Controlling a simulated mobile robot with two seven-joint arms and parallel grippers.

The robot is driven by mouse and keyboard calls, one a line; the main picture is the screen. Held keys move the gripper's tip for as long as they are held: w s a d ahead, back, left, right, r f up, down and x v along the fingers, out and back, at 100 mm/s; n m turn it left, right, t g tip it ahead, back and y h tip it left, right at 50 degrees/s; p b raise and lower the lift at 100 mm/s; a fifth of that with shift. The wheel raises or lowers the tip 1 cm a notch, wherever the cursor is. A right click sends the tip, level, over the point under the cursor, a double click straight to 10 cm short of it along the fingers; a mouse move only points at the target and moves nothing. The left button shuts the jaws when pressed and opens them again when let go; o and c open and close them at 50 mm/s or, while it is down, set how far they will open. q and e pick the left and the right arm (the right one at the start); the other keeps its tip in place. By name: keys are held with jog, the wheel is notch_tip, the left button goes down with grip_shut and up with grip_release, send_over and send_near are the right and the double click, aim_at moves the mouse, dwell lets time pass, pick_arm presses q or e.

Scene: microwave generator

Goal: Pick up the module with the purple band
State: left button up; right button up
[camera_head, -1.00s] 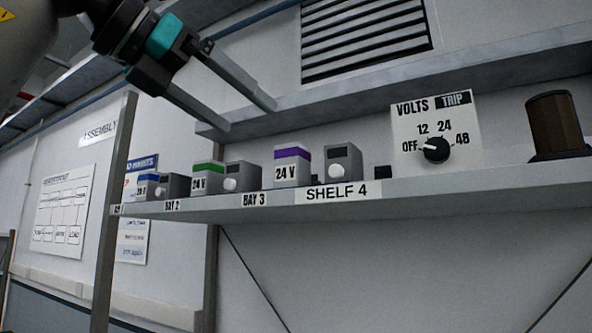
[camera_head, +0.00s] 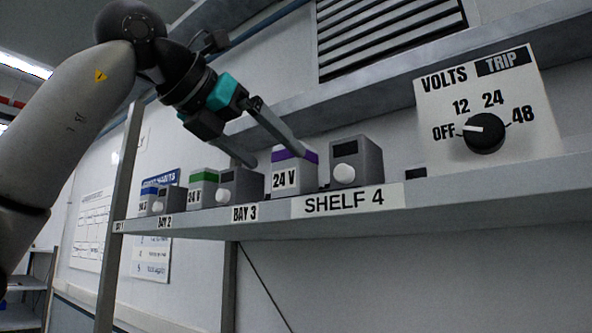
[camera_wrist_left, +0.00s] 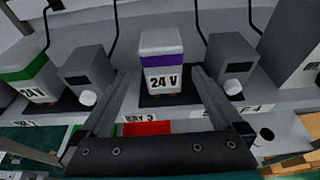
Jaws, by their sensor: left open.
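The module with the purple band (camera_head: 292,178) is a grey block marked 24 V, upright on the shelf above the Bay 3 label. It also shows in the middle of the left wrist view (camera_wrist_left: 162,72). My left gripper (camera_head: 276,157) is open and empty. In the head view its fingers reach down to the module's top, one overlapping the purple band and one toward its left. In the left wrist view the fingertips (camera_wrist_left: 161,78) lie on either side of the module; contact cannot be told. My right gripper is not in view.
A grey box with a white knob (camera_head: 239,187) stands close left of the module, another (camera_head: 354,162) close right. A green-banded module (camera_head: 203,188) and a blue-banded one (camera_head: 149,197) are farther left. The volts dial panel (camera_head: 490,108) stands right. An upper ledge (camera_head: 390,85) runs above.

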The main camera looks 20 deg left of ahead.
aim_at(284, 159)
pick_arm(q)
jog(key=shift+x, duration=0.8)
jog(key=shift+w+d, duration=0.15)
jog(key=shift+w, duration=0.1)
jog(key=x, duration=0.1)
jog(key=p+x, duration=0.1)
jog(key=x, duration=0.1)
jog(key=p+x, duration=0.1)
jog(key=shift+w+d+r, duration=0.2)
jog(key=shift+w+d, duration=0.05)
jog(key=shift+w+f, duration=0.1)
jog(key=shift+w, duration=0.05)
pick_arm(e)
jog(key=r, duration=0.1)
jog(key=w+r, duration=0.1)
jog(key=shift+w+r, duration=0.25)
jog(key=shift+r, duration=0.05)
pick_arm(q)
jog(key=shift+c, duration=0.4)
jog(key=shift+c, duration=0.8)
grip_shut()
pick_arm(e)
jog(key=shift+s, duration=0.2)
